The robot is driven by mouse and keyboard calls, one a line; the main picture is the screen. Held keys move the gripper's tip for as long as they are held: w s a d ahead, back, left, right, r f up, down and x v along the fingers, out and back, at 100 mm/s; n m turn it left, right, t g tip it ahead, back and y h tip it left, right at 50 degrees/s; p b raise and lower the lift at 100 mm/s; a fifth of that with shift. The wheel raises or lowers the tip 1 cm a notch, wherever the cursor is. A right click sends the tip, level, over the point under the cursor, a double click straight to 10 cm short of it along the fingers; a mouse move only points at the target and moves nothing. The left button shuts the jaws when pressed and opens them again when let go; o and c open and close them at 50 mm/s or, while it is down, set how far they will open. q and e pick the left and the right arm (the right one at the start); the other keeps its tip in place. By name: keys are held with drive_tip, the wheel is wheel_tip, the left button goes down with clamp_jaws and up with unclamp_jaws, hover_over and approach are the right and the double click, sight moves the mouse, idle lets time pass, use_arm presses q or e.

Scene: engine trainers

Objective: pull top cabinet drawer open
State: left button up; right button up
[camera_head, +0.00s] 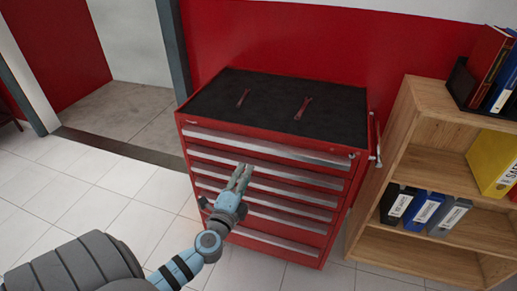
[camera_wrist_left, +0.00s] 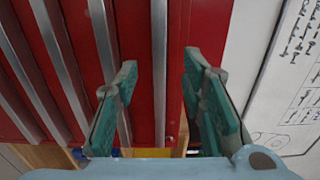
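The red tool cabinet (camera_head: 255,137) stands upright with a stack of drawers, each with a long silver handle strip. The top drawer's handle strip (camera_head: 265,144) runs just below the black top, and the drawer looks closed. My left gripper (camera_head: 241,174) is in front of the upper drawers. In the left wrist view, my left gripper's (camera_wrist_left: 158,70) green fingers are open and empty, with the rightmost handle strip (camera_wrist_left: 159,75) showing in the gap between them. Whether they touch it cannot be told. My right gripper is in neither view.
Two red wrenches (camera_head: 302,107) lie on the black cabinet top. A wooden shelf (camera_head: 437,166) with binders stands close on the right. A wall chart (camera_wrist_left: 298,75) shows in the left wrist view. Tiled floor (camera_head: 110,208) is open at the left.

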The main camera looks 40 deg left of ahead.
sight(259, 150)
use_arm(q)
drive_tip(key=b+x, duration=0.1)
drive_tip(key=x, duration=1.3)
drive_tip(key=shift+f, duration=0.15)
drive_tip(key=shift+s, duration=0.1)
clamp_jaws()
